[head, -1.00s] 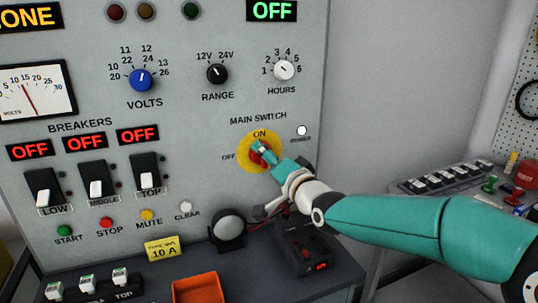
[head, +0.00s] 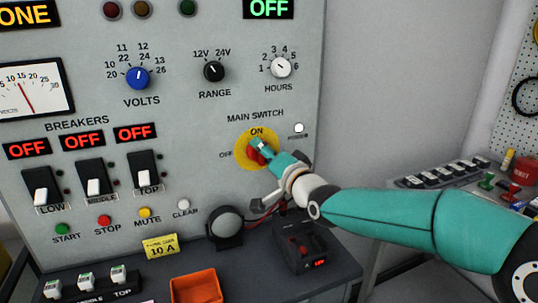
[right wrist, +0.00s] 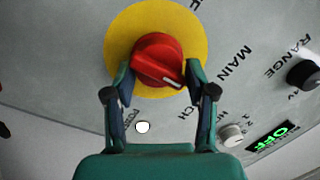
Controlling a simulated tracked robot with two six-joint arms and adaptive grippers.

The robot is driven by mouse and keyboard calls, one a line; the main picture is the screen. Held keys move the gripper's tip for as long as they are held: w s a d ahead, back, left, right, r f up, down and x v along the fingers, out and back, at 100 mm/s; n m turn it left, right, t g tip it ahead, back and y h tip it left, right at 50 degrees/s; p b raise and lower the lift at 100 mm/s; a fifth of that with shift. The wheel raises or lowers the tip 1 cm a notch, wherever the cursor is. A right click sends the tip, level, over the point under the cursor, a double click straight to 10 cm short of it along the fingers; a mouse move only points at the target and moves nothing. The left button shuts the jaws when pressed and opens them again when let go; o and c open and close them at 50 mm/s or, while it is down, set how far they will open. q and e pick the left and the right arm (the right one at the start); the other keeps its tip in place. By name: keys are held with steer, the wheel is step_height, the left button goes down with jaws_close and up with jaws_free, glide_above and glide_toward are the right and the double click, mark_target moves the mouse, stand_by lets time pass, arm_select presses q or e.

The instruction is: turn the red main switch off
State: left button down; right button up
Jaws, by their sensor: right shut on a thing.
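The red main switch (head: 256,159) is a rotary knob on a yellow round plate (head: 241,160), with ON printed above it and OFF to its left. My right gripper (head: 262,147) is at the knob and hides part of it in the head view. In the right wrist view the red knob (right wrist: 157,58) sits between the two teal fingertips of my right gripper (right wrist: 157,80), which is shut on it. The knob's white mark points to the MAIN SWITCH lettering side, where ON is. My left gripper is not in view.
A small white button (head: 299,128) is right of the switch. The grey panel (head: 80,105) carries the VOLTS knob (head: 137,78), RANGE knob (head: 214,71), HOURS knob (head: 280,67) and breakers. An orange tray (head: 197,287) and a dark device (head: 303,250) sit below.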

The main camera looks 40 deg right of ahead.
steer(key=shift+a+f+n, duration=0.25)
steer(key=shift+f+n, duration=0.05)
steer(key=shift+f, duration=0.4)
steer(key=shift+n+g+b, duration=0.3)
steer(key=shift+n+b, duration=0.15)
steer(key=shift+n, duration=0.05)
steer(key=shift+c, duration=0.2)
stand_by(0.8)
steer(key=o, duration=1.1)
steer(key=shift+w+d, duration=0.1)
steer(key=shift+w, duration=0.05)
steer(key=shift+r, duration=0.25)
steer(key=s, duration=0.8)
steer(key=s+a, duration=0.1)
steer(key=s, duration=0.3)
steer(key=shift+r, duration=0.1)
